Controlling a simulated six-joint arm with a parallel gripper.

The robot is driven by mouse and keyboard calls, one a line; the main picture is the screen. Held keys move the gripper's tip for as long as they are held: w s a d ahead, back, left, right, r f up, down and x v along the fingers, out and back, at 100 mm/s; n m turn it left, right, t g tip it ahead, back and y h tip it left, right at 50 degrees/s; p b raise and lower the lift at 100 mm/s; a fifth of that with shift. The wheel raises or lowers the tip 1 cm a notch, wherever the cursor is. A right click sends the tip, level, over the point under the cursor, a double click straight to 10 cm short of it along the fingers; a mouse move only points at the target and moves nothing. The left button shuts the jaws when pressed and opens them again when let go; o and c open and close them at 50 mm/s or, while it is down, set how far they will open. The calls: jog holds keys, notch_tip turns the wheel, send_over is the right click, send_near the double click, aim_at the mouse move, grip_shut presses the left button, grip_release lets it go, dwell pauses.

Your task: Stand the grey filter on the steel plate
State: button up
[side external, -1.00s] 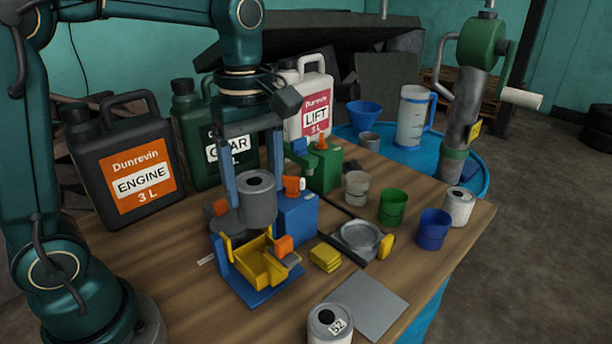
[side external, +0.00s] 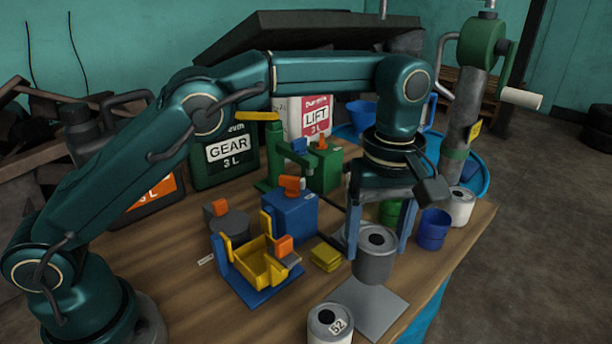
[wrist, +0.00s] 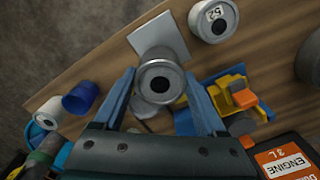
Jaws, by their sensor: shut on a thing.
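The grey filter (side external: 375,262) is a grey cylinder with a dark hole in its top. My gripper (side external: 379,240) is shut on it and holds it upright. In the side external view it is over the back part of the steel plate (side external: 372,307); I cannot tell whether its base touches the plate. In the wrist view the filter (wrist: 161,82) is between the two blue fingers of my gripper (wrist: 160,88), and the plate (wrist: 157,38) shows beyond it.
A white filter marked 52 (side external: 330,322) stands close to the plate's left front edge. A yellow sponge-like block (side external: 326,257) and a blue-based yellow tray (side external: 262,272) are to the left. A blue cup (side external: 433,230) and a white can (side external: 461,207) are to the right.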

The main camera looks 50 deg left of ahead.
aim_at(373, 273)
jog(key=shift+s+d+f, duration=0.25)
jog(key=shift+d+f, duration=0.05)
jog(key=shift+f, duration=2.65)
jog(key=shift+f, duration=0.25)
jog(key=o, duration=1.5)
jog(key=shift+r, duration=0.1)
jog(key=shift+r, duration=3.9)
